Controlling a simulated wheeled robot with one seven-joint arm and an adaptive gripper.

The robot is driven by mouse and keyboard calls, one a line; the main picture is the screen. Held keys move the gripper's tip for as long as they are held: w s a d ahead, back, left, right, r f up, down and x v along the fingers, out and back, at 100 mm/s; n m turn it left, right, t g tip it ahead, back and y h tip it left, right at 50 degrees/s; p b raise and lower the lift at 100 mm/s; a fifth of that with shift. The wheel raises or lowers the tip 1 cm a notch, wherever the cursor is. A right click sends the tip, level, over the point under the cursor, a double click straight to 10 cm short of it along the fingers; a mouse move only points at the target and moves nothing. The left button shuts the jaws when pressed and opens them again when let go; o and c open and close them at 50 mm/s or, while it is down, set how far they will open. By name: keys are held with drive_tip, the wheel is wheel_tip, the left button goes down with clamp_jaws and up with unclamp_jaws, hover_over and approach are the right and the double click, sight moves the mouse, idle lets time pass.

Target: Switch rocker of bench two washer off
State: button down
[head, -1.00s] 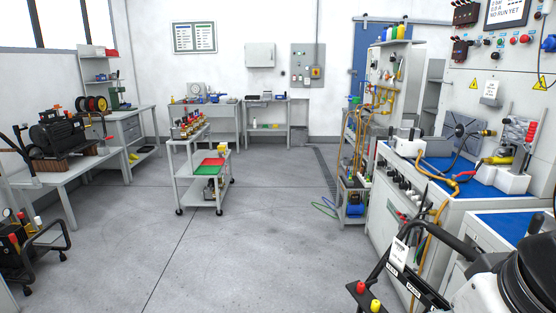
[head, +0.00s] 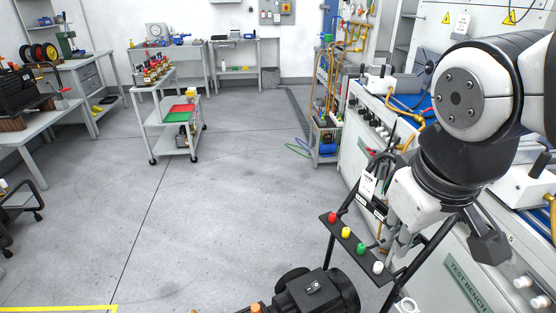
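A pressure washer with a black motor housing (head: 335,293) stands at the bottom middle of the head view, partly cut off by the lower edge. A small rocker switch (head: 314,287) sits on top of the housing; which side is pressed is too small to tell. The washer's black frame carries a plate (head: 352,240) with red, yellow, green and white nozzles. My gripper (head: 400,240) is at the end of my white and black arm, above and right of the motor and apart from the rocker. Its fingers are not clear against the frame behind.
The test bench (head: 465,275) with hoses and knobs runs along the right. A grey trolley (head: 160,115) with red and green mats stands at the back left. Open floor lies left of the washer. A yellow floor line (head: 60,309) is at the lower left.

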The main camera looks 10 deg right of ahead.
sight(318, 283)
drive_tip(key=w+a+f+n+g+h+b, duration=0.1)
drive_tip(key=w+f+n+b, duration=0.5)
drive_tip(key=f, duration=0.4)
drive_tip(key=w+a+f+n+h+b, duration=0.1)
drive_tip(key=w+f+n+h+b, duration=0.2)
drive_tip(key=w+f, duration=0.7)
drive_tip(key=w+a+f+n+g+b, duration=0.1)
drive_tip(key=w+f+n+b, duration=0.45)
drive_tip(key=f, duration=0.55)
drive_tip(key=w+a+f+n+b, duration=0.2)
drive_tip(key=f, duration=0.4)
drive_tip(key=w+a+f+n+b, duration=0.1)
drive_tip(key=w+f+n+b, duration=0.1)
drive_tip(key=f, duration=0.5)
drive_tip(key=shift+a+f+n+b, duration=0.2)
drive_tip(key=shift+a+n+b, duration=0.25)
drive_tip(key=shift+b, duration=0.15)
drive_tip(key=shift+d, duration=0.1)
drive_tip(key=b+x, duration=0.2)
drive_tip(key=x, duration=0.2)
drive_tip(key=b+x, duration=0.2)
drive_tip(key=x, duration=0.3)
drive_tip(key=b+x, duration=0.2)
drive_tip(key=x, duration=0.3)
drive_tip(key=shift+w+a, duration=0.2)
drive_tip(key=shift+w, duration=0.1)
